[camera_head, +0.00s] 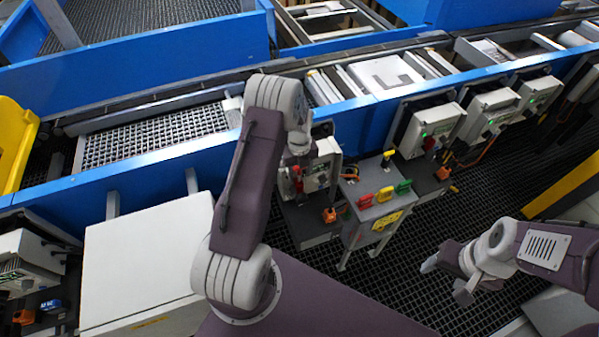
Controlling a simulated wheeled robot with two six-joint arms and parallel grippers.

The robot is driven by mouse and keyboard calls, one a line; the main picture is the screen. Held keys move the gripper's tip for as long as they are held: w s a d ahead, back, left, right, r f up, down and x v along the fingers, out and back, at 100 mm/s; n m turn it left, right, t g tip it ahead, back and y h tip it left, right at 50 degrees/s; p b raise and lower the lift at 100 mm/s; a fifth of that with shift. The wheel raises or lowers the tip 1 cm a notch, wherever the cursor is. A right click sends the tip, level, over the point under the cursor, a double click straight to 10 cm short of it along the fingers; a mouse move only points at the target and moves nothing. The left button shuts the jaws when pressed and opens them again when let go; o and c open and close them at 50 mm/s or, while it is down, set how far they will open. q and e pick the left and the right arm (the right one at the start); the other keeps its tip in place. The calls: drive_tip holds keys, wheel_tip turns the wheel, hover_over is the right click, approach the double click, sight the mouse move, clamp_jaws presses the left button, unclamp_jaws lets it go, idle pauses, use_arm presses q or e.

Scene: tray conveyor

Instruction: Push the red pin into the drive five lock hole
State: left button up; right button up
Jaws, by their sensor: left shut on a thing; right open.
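My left arm reaches over to a drive box (322,165) on the side of the blue conveyor. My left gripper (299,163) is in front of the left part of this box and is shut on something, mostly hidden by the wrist. A small red piece (298,184) shows just below it; it looks like the red pin, but its tip and any lock hole are too small or hidden to tell. Which box is drive five cannot be read. My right gripper (447,279) is open and empty above the dark grating at the lower right.
A grey stand (373,218) bears red, yellow and green handles, right of the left gripper. More drive boxes (432,128) line the blue conveyor wall (160,160). A white cabinet (145,260) stands at the left. Grating between stand and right gripper is clear.

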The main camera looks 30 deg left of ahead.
sight(299, 182)
use_arm(q)
drive_tip(key=shift+f+b, duration=2.1)
drive_tip(key=shift+f, duration=0.8)
drive_tip(key=o, duration=1.5)
drive_tip(key=shift+c, duration=0.2)
drive_tip(key=shift+r, duration=0.1)
wheel_tip(299, 182, up, 9)
drive_tip(key=shift+b, duration=0.9)
